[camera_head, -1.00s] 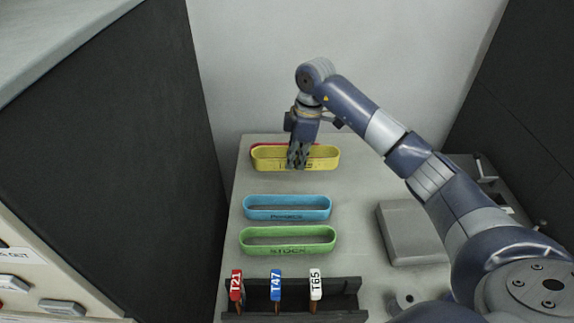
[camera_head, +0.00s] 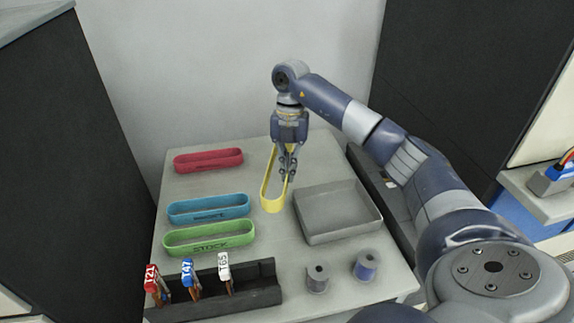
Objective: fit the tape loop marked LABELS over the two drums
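My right gripper (camera_head: 288,170) is shut on one long side of a yellow tape loop (camera_head: 271,206). The loop hangs over the table with its length running from near to far. Its marking does not show now; the fingers partly covered it earlier. Two short upright cylinders with holes in their tops stand apart at the table's near right, a grey one (camera_head: 317,279) and a blue-grey one (camera_head: 367,266). I cannot tell whether these are the two drums. My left gripper is not in view.
On the table (camera_head: 190,184) lie a red loop (camera_head: 208,168), a blue loop (camera_head: 208,217) and a green loop (camera_head: 208,247) marked STOCK. A shallow grey tray (camera_head: 331,235) sits right of the yellow loop. A dark rack (camera_head: 256,298) holds tags T21, T47 and T65 at the front.

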